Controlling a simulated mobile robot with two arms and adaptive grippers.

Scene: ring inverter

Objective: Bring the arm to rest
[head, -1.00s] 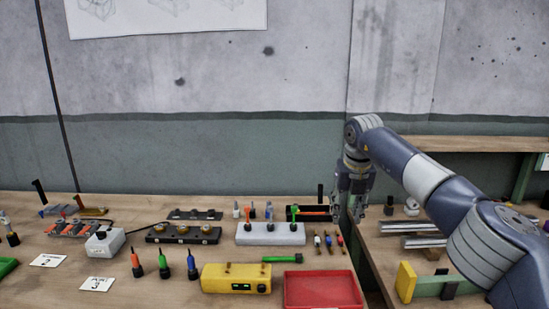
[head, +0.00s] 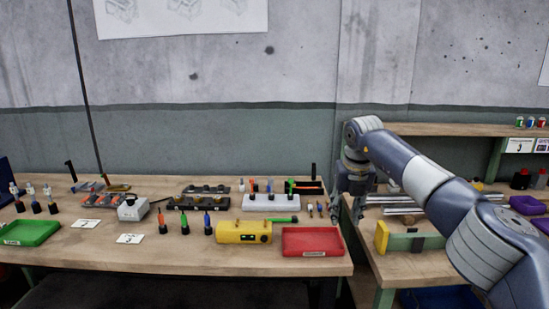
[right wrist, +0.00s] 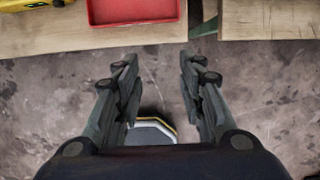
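My right arm (head: 428,182) reaches in from the right in the head view. Its gripper (head: 349,218) points down beside the right end of the workbench, over the gap between two tables. In the right wrist view, the right gripper (right wrist: 158,58) has its two fingers spread apart with only floor between them, so it is open and empty. Part of my own base shows below the fingers. The red tray (head: 312,241) lies on the bench left of the gripper and also shows in the right wrist view (right wrist: 135,23). My left gripper is not in view.
The workbench (head: 100,252) carries a yellow box (head: 243,232), a green tray (head: 28,233), screwdrivers and a white holder (head: 271,202). A second table (head: 410,268) on the right holds metal bars and a green and yellow fixture (head: 411,241). Floor shows between the tables.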

